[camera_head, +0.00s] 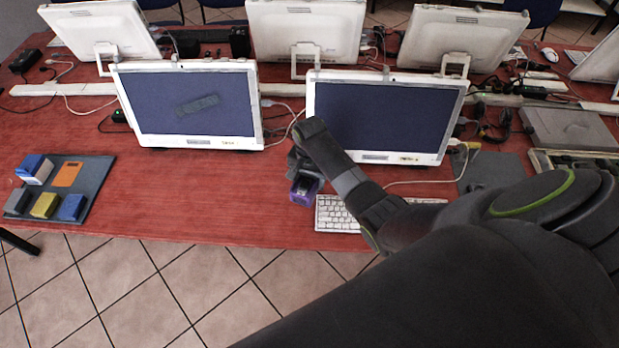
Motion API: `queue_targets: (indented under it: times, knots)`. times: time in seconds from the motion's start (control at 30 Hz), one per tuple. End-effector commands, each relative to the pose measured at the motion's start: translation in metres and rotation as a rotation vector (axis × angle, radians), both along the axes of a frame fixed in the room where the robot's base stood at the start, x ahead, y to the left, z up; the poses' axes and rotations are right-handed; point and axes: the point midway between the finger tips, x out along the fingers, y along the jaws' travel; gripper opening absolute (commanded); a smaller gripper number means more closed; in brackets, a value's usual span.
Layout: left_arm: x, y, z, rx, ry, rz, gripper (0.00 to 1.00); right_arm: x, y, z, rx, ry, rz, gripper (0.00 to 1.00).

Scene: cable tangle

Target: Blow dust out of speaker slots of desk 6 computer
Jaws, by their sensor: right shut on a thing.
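Two white all-in-one computers face me at the front of the red table: a left one (187,103) with a grey smudge-like patch on its dark screen, and a right one (385,112) with a plain dark screen. I cannot tell which is desk 6, and speaker slots are too small to make out. My right gripper (304,172) is shut on a small purple and dark object (304,190), just left of the right computer's lower left corner. My forearm covers part of that computer's left side. My left gripper is not in view.
A white keyboard (334,216) lies partly under my right arm. A dark mat (92,181) at the left holds several small blocks and an orange card. Cables (290,126) run between the computers. More white computers (306,32) stand behind.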

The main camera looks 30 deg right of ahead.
Motion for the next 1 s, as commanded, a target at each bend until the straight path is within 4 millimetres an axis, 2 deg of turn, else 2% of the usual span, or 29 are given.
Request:
queue_targets:
  times: [0.3,0.7,1.0]
  knots:
    - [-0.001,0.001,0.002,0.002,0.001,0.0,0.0,-0.001,-0.002,0.001,0.0,-0.001,0.0,0.37]
    - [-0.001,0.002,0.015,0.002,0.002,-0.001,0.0,-0.01,-0.017,0.002,-0.001,-0.001,-0.001,0.37]
    - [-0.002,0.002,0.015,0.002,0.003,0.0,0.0,-0.01,-0.017,0.001,0.0,-0.001,0.0,0.37]
